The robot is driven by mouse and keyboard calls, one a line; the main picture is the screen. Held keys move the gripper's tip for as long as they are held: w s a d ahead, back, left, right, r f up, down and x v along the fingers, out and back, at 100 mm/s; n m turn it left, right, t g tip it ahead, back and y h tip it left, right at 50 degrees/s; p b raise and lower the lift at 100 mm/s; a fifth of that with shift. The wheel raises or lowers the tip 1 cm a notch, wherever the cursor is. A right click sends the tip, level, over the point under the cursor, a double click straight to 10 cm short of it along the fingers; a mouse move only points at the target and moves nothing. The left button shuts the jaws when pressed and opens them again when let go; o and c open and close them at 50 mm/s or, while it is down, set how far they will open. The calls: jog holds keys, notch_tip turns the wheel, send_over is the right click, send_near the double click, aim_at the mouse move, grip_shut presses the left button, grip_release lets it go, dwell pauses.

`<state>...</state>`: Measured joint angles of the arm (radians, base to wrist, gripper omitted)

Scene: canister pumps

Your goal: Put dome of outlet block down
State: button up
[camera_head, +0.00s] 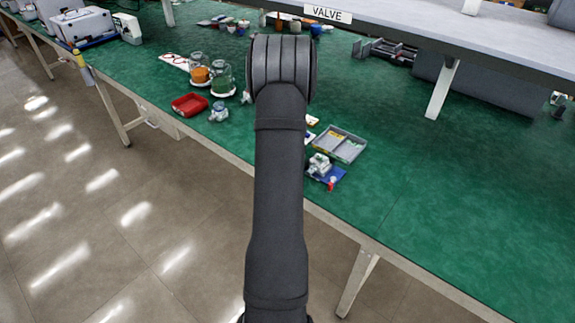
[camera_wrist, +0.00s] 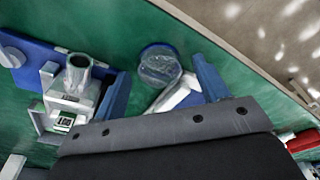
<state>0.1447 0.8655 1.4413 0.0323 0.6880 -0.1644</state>
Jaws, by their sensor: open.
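In the wrist view a clear round dome (camera_wrist: 160,65) appears to lie on the green bench top. My gripper (camera_wrist: 160,68) is open, with one blue finger on each side of the dome. I see space between the dome and the fingers. The white outlet block (camera_wrist: 68,103) with its upright tube stands to the left, by a blue pad. It seems to be the white block (camera_head: 320,163) on the blue mat (camera_head: 338,173) in the head view. There my gripper is hidden behind my arm, and I cannot make out the dome.
A grey divided tray (camera_head: 351,148) stands just behind the mat. A red tray (camera_head: 189,104), an orange-filled jar (camera_head: 200,75) and a green-filled jar (camera_head: 223,80) stand left of my arm.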

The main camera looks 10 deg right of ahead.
notch_tip(320, 180, up, 12)
jog(key=s, duration=0.1)
jog(key=shift+s, duration=0.4)
jog(key=f, duration=0.3)
jog(key=w+f, duration=0.1)
jog(key=f, duration=0.7)
jog(key=shift+w+f, duration=0.25)
jog(key=shift+w, duration=0.25)
jog(key=shift+r, duration=1.8)
